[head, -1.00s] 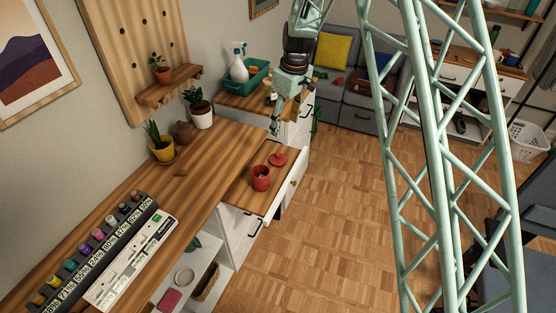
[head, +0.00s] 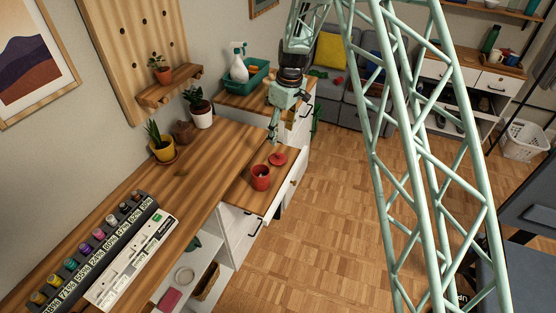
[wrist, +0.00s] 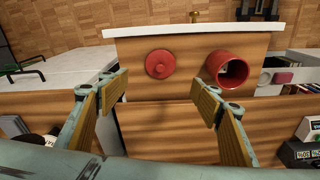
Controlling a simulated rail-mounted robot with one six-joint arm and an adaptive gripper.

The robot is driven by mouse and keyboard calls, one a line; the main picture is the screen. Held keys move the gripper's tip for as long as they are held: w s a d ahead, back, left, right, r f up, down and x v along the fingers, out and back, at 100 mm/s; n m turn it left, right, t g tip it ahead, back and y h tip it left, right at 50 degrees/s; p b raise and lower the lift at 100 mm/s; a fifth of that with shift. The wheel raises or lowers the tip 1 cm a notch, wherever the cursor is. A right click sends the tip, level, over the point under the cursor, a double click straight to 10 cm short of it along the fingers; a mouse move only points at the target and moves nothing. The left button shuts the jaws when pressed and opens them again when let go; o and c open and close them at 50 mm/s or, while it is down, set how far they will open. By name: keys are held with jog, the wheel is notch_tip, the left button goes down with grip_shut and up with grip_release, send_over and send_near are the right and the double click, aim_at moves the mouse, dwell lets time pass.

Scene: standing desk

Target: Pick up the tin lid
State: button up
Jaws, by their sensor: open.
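The tin lid (head: 278,158) is a small red disc with a knob, lying on the wooden top of the white drawer unit. In the wrist view the lid (wrist: 160,64) lies ahead of my gripper, between its fingers and farther off. The open red tin (head: 260,177) stands upright beside the lid; in the wrist view the tin (wrist: 228,69) is to the lid's right. My gripper (head: 273,138) is just above and behind the lid in the head view. In the wrist view my gripper (wrist: 161,100) is open and empty, its fingers wide apart.
The wooden desk (head: 205,165) runs along the wall, its edge close to the lid. A yellow plant pot (head: 163,149) and a white pot (head: 201,115) stand on it. Behind is a teal tray (head: 256,73) with a spray bottle. Open floor lies to the right.

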aim_at(278, 153)
jog(key=shift+w+a+f, duration=0.1)
jog(key=shift+a+f, duration=0.05)
jog(key=shift+f, duration=1.2)
jog(key=shift+w+a+f, duration=0.1)
jog(key=shift+w+f, duration=0.05)
jog(key=shift+f, duration=1.2)
jog(key=shift+w+a+f, duration=0.1)
jog(key=shift+a+f, duration=0.05)
jog(key=shift+f, duration=1.2)
jog(key=shift+f, duration=0.15)
jog(key=shift+w+a+f+b, duration=0.1)
jog(key=shift+a+f+b, duration=0.05)
jog(key=shift+f, duration=1.1)
jog(key=shift+w+a+f+b, duration=0.1)
jog(key=shift+f+b, duration=0.05)
jog(key=shift+f, duration=1.05)
jog(key=shift+c, duration=0.5)
jog(key=c, duration=0.8)
